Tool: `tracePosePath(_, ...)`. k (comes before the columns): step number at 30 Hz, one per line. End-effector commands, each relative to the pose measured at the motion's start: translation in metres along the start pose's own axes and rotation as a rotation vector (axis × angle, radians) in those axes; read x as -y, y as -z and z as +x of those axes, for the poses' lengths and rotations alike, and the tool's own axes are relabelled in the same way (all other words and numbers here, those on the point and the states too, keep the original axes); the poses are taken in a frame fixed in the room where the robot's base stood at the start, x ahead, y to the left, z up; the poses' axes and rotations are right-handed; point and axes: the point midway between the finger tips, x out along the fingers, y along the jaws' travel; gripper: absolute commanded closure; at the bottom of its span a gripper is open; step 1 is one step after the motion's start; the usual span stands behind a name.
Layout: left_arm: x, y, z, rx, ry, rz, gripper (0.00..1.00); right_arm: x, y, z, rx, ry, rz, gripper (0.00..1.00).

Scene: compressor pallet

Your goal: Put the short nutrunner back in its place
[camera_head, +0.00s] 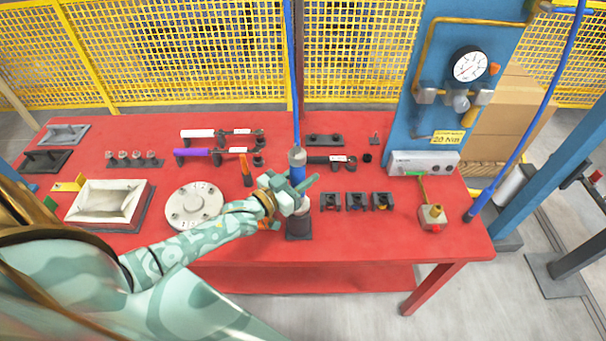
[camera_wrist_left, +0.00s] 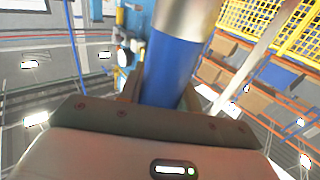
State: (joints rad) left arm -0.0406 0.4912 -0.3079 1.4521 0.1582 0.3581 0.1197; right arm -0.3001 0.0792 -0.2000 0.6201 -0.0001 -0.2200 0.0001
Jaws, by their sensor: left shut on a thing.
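The short nutrunner (camera_head: 297,172) is an upright tool with a blue body and a grey metal collar. A blue hose runs up from its top. My left gripper (camera_head: 298,190) is shut around its blue body. The wrist view shows the blue body (camera_wrist_left: 168,70) between the fingers (camera_wrist_left: 160,95), with the metal collar beyond. Below the gripper, a dark holder (camera_head: 299,228) stands on the red table, in line with the tool's lower end. I cannot tell how far the tool sits in it. My right gripper is not in view.
On the red table (camera_head: 350,238) a round white plate (camera_head: 194,206) and a white tray (camera_head: 108,202) lie left of the tool. Several small dark blocks (camera_head: 357,202) stand just right of it. Two long tools (camera_head: 212,133) lie behind. A blue panel with a gauge (camera_head: 469,65) rises at right.

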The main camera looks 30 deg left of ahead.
Motion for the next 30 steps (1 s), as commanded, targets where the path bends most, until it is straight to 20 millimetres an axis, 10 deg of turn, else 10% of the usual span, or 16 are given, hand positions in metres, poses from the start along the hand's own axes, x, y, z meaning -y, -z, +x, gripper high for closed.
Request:
tracePosePath(28, 0.0, -0.015, 0.001, -0.005, 0.0, 0.0, 1.0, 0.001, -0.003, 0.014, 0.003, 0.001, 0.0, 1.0)
tracePosePath(29, 0.0, -0.015, 0.001, -0.005, 0.0, 0.0, 0.61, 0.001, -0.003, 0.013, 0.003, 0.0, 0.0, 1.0)
tracePosePath(30, 0.0, -0.015, 0.001, -0.005, 0.0, 0.0, 0.5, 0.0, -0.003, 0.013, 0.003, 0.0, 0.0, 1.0)
